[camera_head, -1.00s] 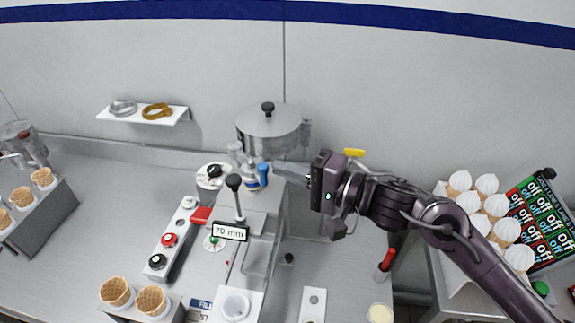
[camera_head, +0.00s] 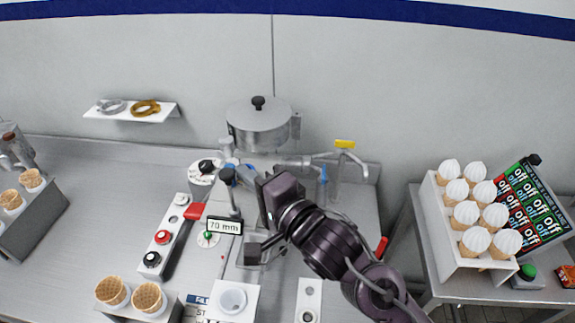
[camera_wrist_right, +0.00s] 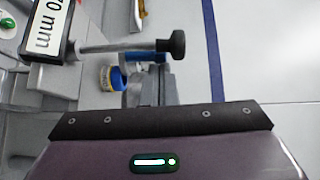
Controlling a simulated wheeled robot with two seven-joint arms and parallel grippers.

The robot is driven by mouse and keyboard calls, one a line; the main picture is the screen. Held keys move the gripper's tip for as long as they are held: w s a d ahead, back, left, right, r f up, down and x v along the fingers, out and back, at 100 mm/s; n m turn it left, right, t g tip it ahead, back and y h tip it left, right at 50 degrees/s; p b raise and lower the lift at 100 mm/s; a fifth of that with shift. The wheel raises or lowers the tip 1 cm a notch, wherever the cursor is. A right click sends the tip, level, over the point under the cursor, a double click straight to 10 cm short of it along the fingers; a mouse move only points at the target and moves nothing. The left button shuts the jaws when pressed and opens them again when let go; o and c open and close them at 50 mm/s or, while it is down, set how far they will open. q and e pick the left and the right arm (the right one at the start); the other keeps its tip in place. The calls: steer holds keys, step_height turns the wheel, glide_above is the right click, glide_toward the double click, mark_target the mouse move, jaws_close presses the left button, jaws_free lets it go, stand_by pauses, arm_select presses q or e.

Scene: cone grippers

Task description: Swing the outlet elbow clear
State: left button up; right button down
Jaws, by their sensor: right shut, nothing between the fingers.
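A steel hopper (camera_head: 258,128) stands on the machine at the back. Blue-marked fittings (camera_head: 246,171) sit below it, and a blue part also shows in the right wrist view (camera_wrist_right: 147,57). A grey pipe (camera_head: 295,161) runs right from under the hopper. I cannot tell for sure which fitting is the outlet elbow. My right gripper (camera_head: 249,184) is close to the fittings and a black-knobbed lever (camera_head: 228,176). Its closed fingers (camera_wrist_right: 150,82) point toward the blue part with nothing between them; contact is unclear. My left gripper is out of view.
A "70 mm" label (camera_head: 224,227) and a button strip (camera_head: 163,237) are left of my right gripper. Waffle cones (camera_head: 147,297) stand at the front. A rack of topped cones (camera_head: 445,225) is at the right. A wall shelf (camera_head: 135,112) holds two rings.

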stand_by(0.4)
steer(key=shift+s+d+f, duration=0.1)
steer(key=shift+s+d, duration=0.05)
steer(key=b+v, duration=0.2)
steer(key=v, duration=0.5)
steer(key=shift+s, duration=0.2)
steer(key=w+f+n+g+y+b, duration=0.1)
steer(key=w+n+g+y+b, duration=0.2)
steer(key=n, duration=0.6)
steer(key=w+f+n+g+y+b, duration=0.1)
steer(key=n+g+y+b, duration=0.2)
steer(key=n, duration=0.6)
steer(key=w+d+r+n+g+b, duration=0.1)
steer(key=w+d+r+n+g, duration=0.1)
steer(key=d+n+g, duration=0.4)
steer(key=w+d+n, duration=0.1)
steer(key=d+n, duration=0.1)
steer(key=d, duration=0.1)
steer(key=shift+d+r+n+b, duration=0.2)
steer(key=shift+r+n+b, duration=0.1)
steer(key=shift+r, duration=0.1)
